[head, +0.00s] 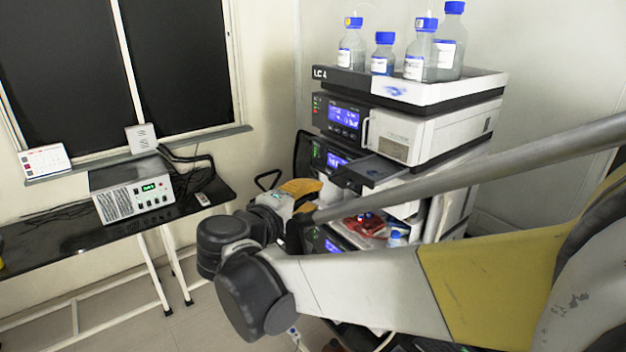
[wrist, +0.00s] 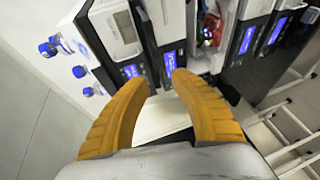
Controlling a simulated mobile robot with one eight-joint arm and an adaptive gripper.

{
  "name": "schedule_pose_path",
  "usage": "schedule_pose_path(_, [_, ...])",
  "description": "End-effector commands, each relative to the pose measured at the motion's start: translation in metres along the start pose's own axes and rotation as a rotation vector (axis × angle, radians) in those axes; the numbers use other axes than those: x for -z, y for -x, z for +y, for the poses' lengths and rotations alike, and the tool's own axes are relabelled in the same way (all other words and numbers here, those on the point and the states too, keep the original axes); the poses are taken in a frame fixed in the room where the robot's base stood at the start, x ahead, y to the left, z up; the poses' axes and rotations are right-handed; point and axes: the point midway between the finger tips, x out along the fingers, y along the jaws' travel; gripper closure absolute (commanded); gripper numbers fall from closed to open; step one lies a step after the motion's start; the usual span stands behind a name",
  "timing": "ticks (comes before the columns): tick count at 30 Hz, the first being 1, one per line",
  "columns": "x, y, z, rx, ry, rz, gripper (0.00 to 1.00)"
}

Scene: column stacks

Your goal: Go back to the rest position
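My gripper (wrist: 158,85) shows in the wrist view with its two orange fingers spread apart and nothing between them. It points at the column stack of instruments. In the head view my arm reaches across from the right, and my gripper is partly hidden behind the wrist joints, just left of the stack. The stack (head: 455,130), labelled LC 4, has several blue-screened modules. A dark drawer (head: 372,172) stands out from its front, and a pale flat surface (wrist: 160,118) shows between my fingers in the wrist view.
Several blue-capped bottles (head: 415,55) stand in the top tray (head: 440,90). A black bench (head: 60,235) with a white box instrument (head: 130,200) stands at the left under the window. Red and blue items (head: 370,228) sit in an opening low in the stack. Floor (head: 140,325) shows at lower left.

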Motion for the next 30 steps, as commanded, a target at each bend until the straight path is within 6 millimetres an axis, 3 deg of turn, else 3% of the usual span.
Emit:
schedule_pose_path(7, [-0.002,-0.002,-0.002,0.004,-0.002,-0.002,0.71])
schedule_pose_path(11, [-0.030,-0.016,-0.027,0.068,-0.034,-0.027,0.71])
schedule_pose_path(16, [-0.118,-0.042,-0.107,0.277,-0.168,-0.097,0.71])
schedule_pose_path(21, [-0.205,-0.041,-0.202,0.503,-0.381,-0.163,0.71])
schedule_pose_path(27, [-0.276,-0.016,-0.314,0.714,-0.689,-0.217,0.71])
schedule_pose_path(30, [-0.295,-0.002,-0.360,0.787,-0.841,-0.229,0.71])
